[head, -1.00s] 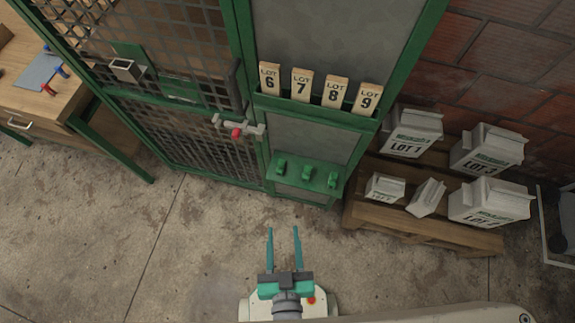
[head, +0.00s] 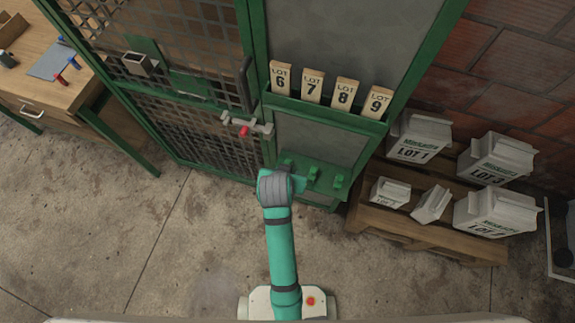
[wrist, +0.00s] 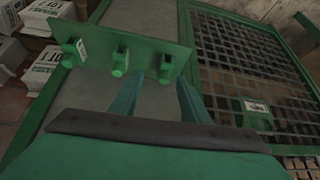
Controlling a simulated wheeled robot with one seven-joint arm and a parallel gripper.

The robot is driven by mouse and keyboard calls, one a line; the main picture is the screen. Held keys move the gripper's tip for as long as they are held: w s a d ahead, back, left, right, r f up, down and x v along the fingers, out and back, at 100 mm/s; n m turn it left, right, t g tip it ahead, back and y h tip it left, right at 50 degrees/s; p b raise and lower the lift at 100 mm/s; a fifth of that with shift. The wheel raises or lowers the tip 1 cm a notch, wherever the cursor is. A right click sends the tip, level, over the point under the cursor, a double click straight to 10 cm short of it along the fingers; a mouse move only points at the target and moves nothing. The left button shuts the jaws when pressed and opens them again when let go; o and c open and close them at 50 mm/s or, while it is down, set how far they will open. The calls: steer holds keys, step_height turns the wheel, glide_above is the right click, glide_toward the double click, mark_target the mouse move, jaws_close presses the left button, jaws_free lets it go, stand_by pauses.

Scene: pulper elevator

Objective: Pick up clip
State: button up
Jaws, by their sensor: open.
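Several green clips sit in a row on a green shelf (head: 322,192) on the front of the green-framed cage. In the head view the middle clip (head: 313,173) and right clip (head: 338,182) show clear, and the left clip (head: 288,162) is partly hidden by my arm. In the wrist view the left clip (wrist: 74,52), middle clip (wrist: 120,61) and right clip (wrist: 165,68) show on the shelf. My gripper (wrist: 160,88) is open and empty, its teal fingers pointing toward the right clip, seemingly just short of it. My arm hides the fingers in the head view.
A rack of lot tags (head: 328,90) is above the shelf. A red-handled latch (head: 246,127) sticks out at left. A wooden pallet (head: 420,232) with white lot sacks stands at right. A workbench (head: 60,90) is at far left. The concrete floor in front is clear.

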step_height(320, 180, up, 3)
steer(key=w+m+g, duration=0.1)
steer(key=w+g, duration=0.1)
steer(key=w, duration=0.1)
steer(key=x, duration=0.6)
steer(key=a+x, duration=0.1)
steer(key=x, duration=0.2)
steer(key=shift+s+f, duration=0.1)
steer(key=shift+s, duration=0.15)
steer(key=shift+w+f, duration=0.2)
steer(key=shift+f, duration=0.25)
steer(key=shift+w, duration=0.15)
steer(key=shift+d, duration=0.25)
steer(key=c, duration=0.8)
jaws_close()
steer(key=shift+a, duration=0.35)
